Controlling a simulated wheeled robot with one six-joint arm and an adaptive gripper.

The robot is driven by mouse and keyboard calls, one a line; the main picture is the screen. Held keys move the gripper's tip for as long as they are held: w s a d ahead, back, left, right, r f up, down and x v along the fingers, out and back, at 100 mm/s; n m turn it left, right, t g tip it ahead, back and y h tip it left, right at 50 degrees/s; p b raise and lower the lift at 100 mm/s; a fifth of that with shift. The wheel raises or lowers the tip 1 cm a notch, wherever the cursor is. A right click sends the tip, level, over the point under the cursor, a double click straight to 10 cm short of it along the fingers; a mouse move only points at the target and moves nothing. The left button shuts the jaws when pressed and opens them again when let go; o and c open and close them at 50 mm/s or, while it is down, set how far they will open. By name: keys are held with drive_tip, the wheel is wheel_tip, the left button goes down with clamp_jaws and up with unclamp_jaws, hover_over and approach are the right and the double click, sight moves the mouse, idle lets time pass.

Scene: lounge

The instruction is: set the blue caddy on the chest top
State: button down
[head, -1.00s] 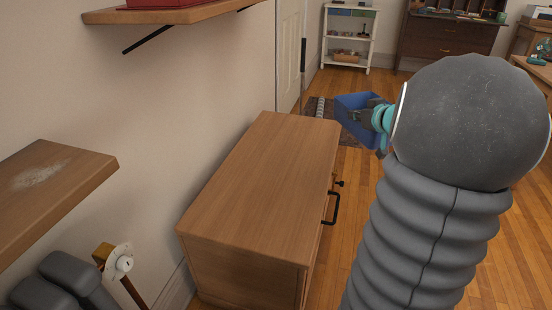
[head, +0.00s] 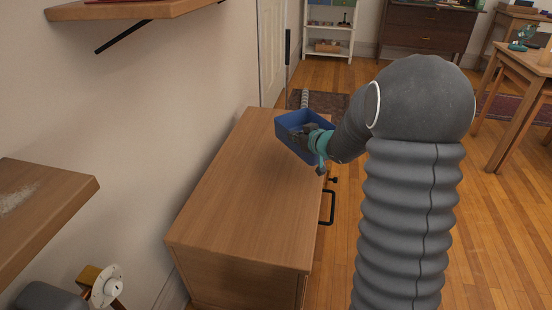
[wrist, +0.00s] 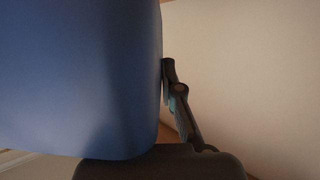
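The blue caddy (head: 292,121) is an open box over the far right part of the chest top (head: 235,200) in the head view. My gripper (head: 311,134) is shut on its near right wall. The caddy looks a little tilted; I cannot tell whether it touches the wood or hangs just above it. In the wrist view the caddy (wrist: 80,75) fills the left side, with one dark finger (wrist: 178,100) at its edge; the other finger is hidden.
The chest top is otherwise bare. A wall shelf (head: 130,12) juts out above left and a lower shelf (head: 40,210) stands nearer. A black drawer handle (head: 328,207) sticks out at the chest's right side. Open wooden floor lies to the right.

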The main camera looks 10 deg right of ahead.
drive_tip(key=shift+w+a+f+b, duration=0.3)
drive_tip(key=shift+w+a+f, duration=0.3)
drive_tip(key=shift+a+f, duration=0.85)
drive_tip(key=shift+w+a+f+b, duration=0.25)
drive_tip(key=shift+w+a+f, duration=0.3)
drive_tip(key=shift+a+f, duration=0.9)
drive_tip(key=shift+w+a+f+b, duration=0.3)
drive_tip(key=shift+w+a+f, duration=0.3)
drive_tip(key=shift+a+f, duration=0.85)
drive_tip(key=shift+d+f, duration=0.35)
drive_tip(key=shift+f, duration=0.05)
drive_tip(key=shift+f, duration=0.15)
drive_tip(key=c, duration=1.3)
unclamp_jaws()
